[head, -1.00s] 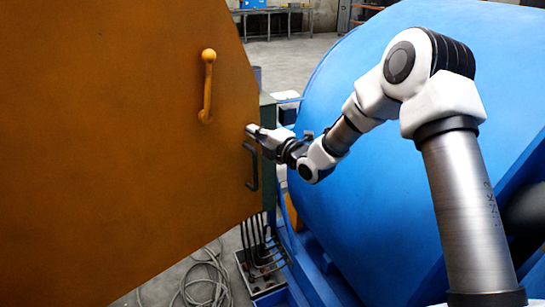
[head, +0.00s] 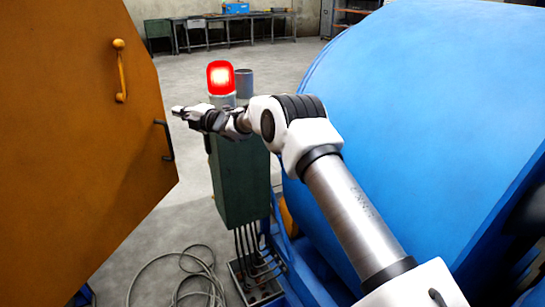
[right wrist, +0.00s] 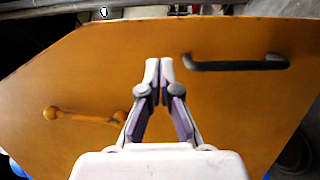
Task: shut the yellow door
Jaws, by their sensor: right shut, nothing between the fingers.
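The yellow door (head: 60,150) stands at the left of the head view, its free edge well apart from the blue drum (head: 400,110). It bears a yellow handle (head: 120,70) and a black handle (head: 165,140) near that edge. My right gripper (head: 176,111) is shut and empty, close to the door edge in the picture; I cannot tell if it touches. In the right wrist view its closed fingertips (right wrist: 160,64) lie in front of the door, between the black handle (right wrist: 235,63) and the yellow handle (right wrist: 85,117). My left gripper is not in view.
A green box (head: 240,180) with a lit red beacon (head: 220,78) stands between door and drum, close behind my right forearm in the picture. Cables (head: 185,275) lie on the floor below. A workbench (head: 225,20) stands far back.

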